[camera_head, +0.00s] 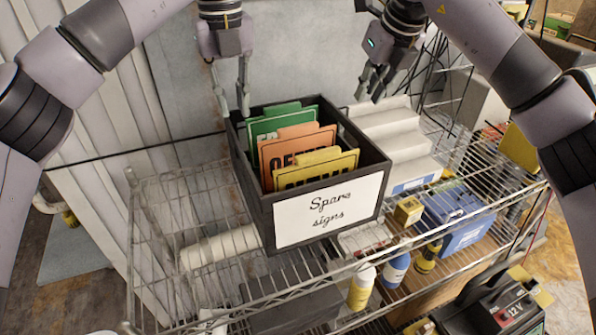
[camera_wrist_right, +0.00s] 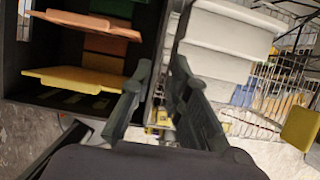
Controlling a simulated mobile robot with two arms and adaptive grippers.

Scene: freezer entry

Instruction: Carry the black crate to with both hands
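The black crate (camera_head: 262,213) stands on the wire shelf, with a white "Spare signs" label on its front. It holds green, orange and yellow signs. My left gripper (camera_head: 234,104) is at the crate's left rear corner, its fingers spread on either side of the left rim; contact is unclear. My right gripper (camera_head: 372,84) is open and empty, above and behind the crate's right side, apart from it in the head view.
The wire shelf (camera_head: 165,262) has free room left of the crate. White stepped bins (camera_head: 398,135) stand close to its right. A blue case (camera_head: 455,212), small yellow boxes and bottles are further right and below. A wall (camera_head: 290,50) is behind.

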